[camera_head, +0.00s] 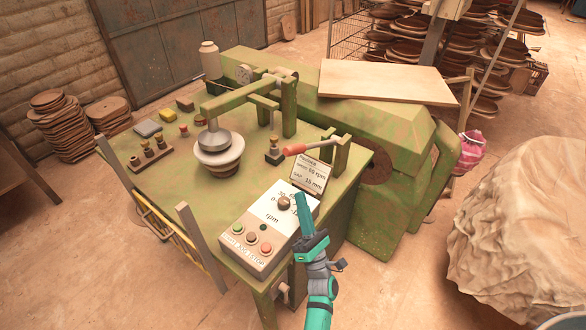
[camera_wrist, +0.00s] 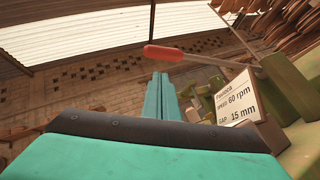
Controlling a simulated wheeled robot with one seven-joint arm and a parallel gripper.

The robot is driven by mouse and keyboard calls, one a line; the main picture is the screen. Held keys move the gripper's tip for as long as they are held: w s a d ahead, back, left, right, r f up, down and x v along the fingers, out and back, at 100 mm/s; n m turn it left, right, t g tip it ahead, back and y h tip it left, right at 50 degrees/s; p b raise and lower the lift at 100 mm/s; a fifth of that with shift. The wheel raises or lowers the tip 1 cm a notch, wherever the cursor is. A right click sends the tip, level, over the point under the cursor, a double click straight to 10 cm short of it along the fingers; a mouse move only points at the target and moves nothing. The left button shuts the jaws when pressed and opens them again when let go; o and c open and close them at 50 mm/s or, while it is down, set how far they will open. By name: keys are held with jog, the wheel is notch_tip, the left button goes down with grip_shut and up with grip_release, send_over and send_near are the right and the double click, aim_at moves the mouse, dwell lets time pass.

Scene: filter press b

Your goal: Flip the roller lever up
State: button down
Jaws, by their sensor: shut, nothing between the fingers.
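The roller lever (camera_head: 314,146) is a thin metal rod with a red grip (camera_head: 294,150), pivoted between green posts at the right of the green machine table. It lies close to level, its grip pointing left. In the wrist view the red grip (camera_wrist: 163,53) shows beyond and above my fingertips, with the rod running right to a green post. My gripper (camera_head: 301,196) is shut and empty, over the control box, to the near side of the lever. In the wrist view my teal gripper (camera_wrist: 160,82) fingers are together and appear apart from the lever.
A sign (camera_head: 311,175) reading 60 rpm and 15 mm stands beside the lever. The control box (camera_head: 265,228) with knob and buttons is under my gripper. A round press head (camera_head: 214,142) hangs over a bowl. A wrapped clay mound (camera_head: 530,230) stands at right.

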jog(key=shift+r, duration=0.1)
jog(key=x, duration=0.9)
jog(key=shift+w+r, duration=0.2)
jog(key=shift+w, duration=0.1)
jog(key=shift+a, duration=0.2)
